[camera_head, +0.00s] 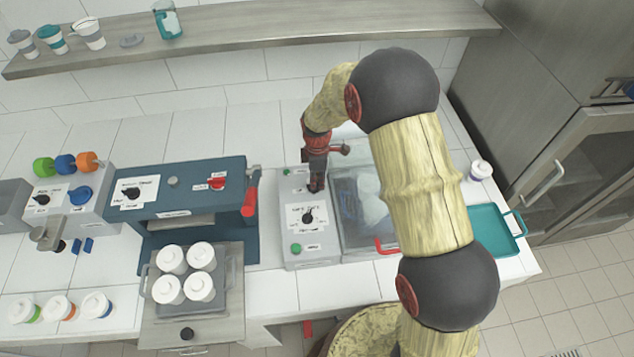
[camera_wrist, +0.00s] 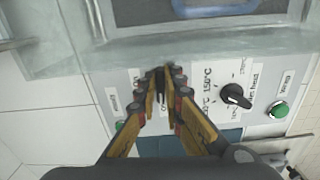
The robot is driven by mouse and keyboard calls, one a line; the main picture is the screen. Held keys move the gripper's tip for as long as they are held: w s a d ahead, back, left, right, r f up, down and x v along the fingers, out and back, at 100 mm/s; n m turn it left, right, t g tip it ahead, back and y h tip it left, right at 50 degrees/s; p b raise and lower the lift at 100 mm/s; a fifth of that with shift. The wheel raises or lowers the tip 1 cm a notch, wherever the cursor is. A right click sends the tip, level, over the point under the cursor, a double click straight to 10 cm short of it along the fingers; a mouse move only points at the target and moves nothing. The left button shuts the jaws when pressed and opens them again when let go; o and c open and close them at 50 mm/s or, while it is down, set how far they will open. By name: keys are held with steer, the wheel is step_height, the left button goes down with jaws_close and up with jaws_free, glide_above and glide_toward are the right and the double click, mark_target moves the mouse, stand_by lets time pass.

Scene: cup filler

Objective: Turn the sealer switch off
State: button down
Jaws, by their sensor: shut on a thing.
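The switch is a small black part (camera_wrist: 161,78) on a grey control panel (camera_head: 318,250), left of a clear-lidded chamber (camera_head: 352,232). My gripper (camera_head: 316,186) reaches down to the upper part of this panel in the head view. In the wrist view my gripper (camera_wrist: 162,88) has its fingertips closed on both sides of the black switch. The fingers hide much of the switch and its label, so I cannot tell whether it is set on or off.
A black heat dial (camera_wrist: 235,95) and a green button (camera_wrist: 279,109) sit on the same panel. A blue machine with a red handle (camera_head: 250,195) stands to the left. A tray of white-lidded cups (camera_head: 186,273) is in front of it. A teal tray (camera_head: 492,230) lies right.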

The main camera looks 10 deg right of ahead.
steer(key=shift+w+n, duration=0.15)
steer(key=shift+n, duration=0.35)
steer(key=c, duration=1.9)
jaws_free()
step_height(320, 180, up, 12)
